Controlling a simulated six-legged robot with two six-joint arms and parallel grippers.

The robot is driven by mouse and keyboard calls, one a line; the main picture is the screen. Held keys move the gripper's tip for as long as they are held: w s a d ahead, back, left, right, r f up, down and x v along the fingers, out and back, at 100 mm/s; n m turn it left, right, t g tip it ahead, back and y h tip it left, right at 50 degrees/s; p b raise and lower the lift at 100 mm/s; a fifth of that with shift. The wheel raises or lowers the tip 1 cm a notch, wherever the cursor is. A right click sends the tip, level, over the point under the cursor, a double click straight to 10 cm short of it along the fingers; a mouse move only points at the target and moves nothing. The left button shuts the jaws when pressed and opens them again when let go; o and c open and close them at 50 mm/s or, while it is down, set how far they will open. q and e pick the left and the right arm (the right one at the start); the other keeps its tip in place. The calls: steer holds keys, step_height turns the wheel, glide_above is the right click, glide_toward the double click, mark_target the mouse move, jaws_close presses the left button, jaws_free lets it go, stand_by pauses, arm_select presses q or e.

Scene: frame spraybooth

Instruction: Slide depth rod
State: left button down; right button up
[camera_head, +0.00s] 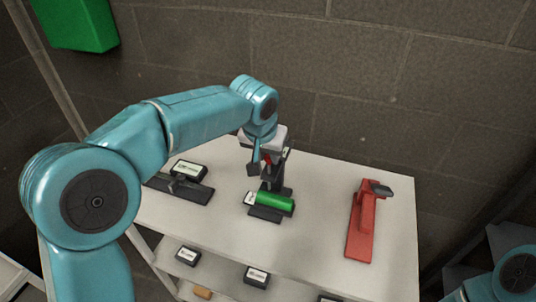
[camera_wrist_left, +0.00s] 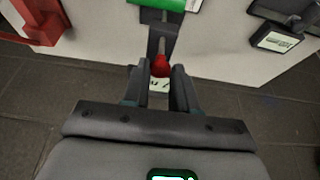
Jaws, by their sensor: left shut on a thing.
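A dark stand (camera_head: 265,214) with a green cylinder (camera_head: 275,201) across it is in the middle of the white table. A dark upright rises behind the cylinder. In the left wrist view, a pale thin rod (camera_wrist_left: 163,45) runs along the dark upright (camera_wrist_left: 163,28) and ends in a red knob (camera_wrist_left: 160,66). My left gripper (camera_head: 266,167) reaches down over the upright. Its fingers are shut on the red knob, seen between the tips in the left wrist view. The fingers partly hide the knob in the head view. My right gripper is outside both views.
A red stand (camera_head: 361,228) with a dark top is at the table's (camera_head: 330,180) right. A dark flat fixture (camera_head: 180,187) and a labelled black box (camera_head: 189,170) are at the left. Several black boxes are on a lower shelf. A block wall stands behind.

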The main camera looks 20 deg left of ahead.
arm_select(q)
step_height(320, 180, up, 2)
steer(key=shift+r, duration=0.25)
steer(key=shift+f, duration=0.1)
steer(key=c, duration=1)
jaws_free()
steer(key=shift+c, duration=0.2)
steer(key=shift+o, duration=0.7)
steer(key=shift+w+f, duration=0.1)
steer(key=v, duration=1.6)
steer(key=shift+s, duration=0.2)
steer(key=shift+w, duration=0.1)
